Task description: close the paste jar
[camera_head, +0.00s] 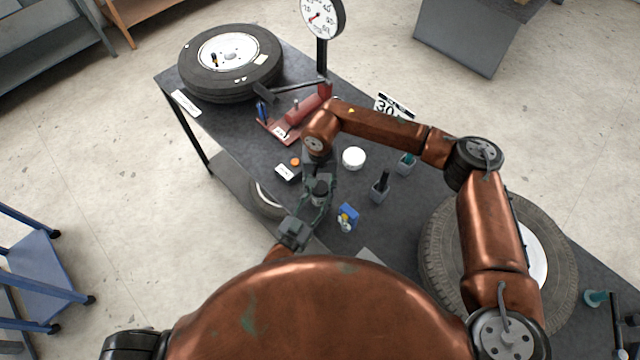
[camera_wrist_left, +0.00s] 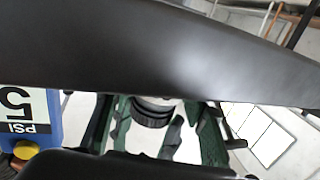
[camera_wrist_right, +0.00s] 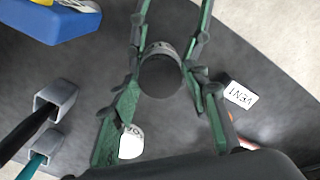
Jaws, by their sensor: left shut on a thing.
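The paste jar (camera_head: 319,199) is a small grey pot with a dark round top. It stands upright between my two grippers near the table's front edge. My left gripper (camera_head: 315,207) comes in from the front and is shut around the jar's side. My right gripper (camera_head: 318,176) comes down from above, at the dark top. In the right wrist view the dark round lid (camera_wrist_right: 160,77) lies between green fingers, with a grey rim behind it. Whether the right fingers press on it is unclear. In the left wrist view a black ribbed cylinder (camera_wrist_left: 152,112) shows between the fingers; a dark surface hides much.
A blue gauge (camera_head: 347,215) stands just right of the grippers. A white round piece (camera_head: 353,158) and grey holders (camera_head: 379,192) lie further right. A small label (camera_head: 285,172) is at left. Tyres (camera_head: 229,60) lie at both table ends; a red tool (camera_head: 303,108) lies behind.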

